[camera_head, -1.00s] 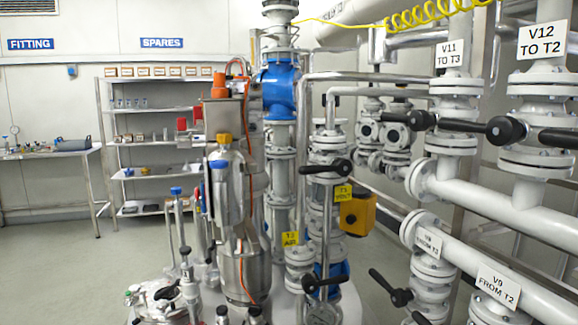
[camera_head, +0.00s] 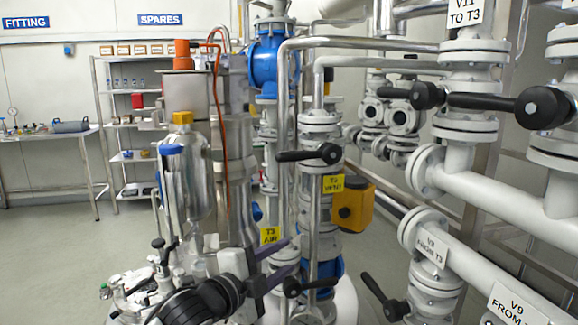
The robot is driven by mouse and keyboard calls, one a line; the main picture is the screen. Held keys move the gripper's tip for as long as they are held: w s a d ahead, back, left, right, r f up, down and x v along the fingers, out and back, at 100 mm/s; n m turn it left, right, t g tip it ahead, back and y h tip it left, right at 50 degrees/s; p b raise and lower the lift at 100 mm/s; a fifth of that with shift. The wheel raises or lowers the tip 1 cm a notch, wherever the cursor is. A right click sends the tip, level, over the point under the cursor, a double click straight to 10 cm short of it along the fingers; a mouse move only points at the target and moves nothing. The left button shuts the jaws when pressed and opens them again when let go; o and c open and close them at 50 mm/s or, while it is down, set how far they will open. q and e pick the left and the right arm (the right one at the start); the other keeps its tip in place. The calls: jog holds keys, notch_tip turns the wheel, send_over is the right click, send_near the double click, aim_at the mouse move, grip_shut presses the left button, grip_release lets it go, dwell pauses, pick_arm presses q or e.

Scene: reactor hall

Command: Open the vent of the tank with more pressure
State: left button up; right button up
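A yellow tag (camera_head: 333,184) that seems to read T3 VENT hangs on a flanged pipe right of centre. Above it, a black lever handle (camera_head: 308,155) sits roughly horizontal across that pipe. A yellow T3 AIR tag (camera_head: 271,235) hangs lower left, with another black lever (camera_head: 312,286) below and right of it. My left gripper (camera_head: 291,257) comes in from the bottom, its two dark purplish fingers apart and empty. It is just below the AIR tag, well below the vent lever. I see no tank pressure reading. My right gripper is not in view.
White pipes with black levers, tagged V11 TO T3 (camera_head: 466,12), V8 FROM T3 (camera_head: 432,247) and V9 (camera_head: 516,304), crowd the right. A yellow box (camera_head: 354,208) juts beside the vent tag. Steel vessels stand left of centre. Open floor (camera_head: 60,250) lies at left.

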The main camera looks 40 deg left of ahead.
aim_at(288, 159)
pick_arm(q)
jog(key=a+r+m+t+y, duration=0.1)
jog(key=a+r+m+t, duration=0.1)
jog(key=r, duration=0.7)
jog(key=a+r+m+t, duration=0.1)
jog(key=r+m, duration=0.2)
jog(key=r, duration=0.6)
jog(key=w, duration=0.3)
jog(key=w+r+p, duration=0.1)
jog(key=w, duration=0.5)
jog(key=shift+w+a+r, duration=0.25)
jog(key=shift+w+a, duration=0.1)
jog(key=shift+a, duration=0.05)
jog(key=shift+c, duration=0.4)
grip_shut()
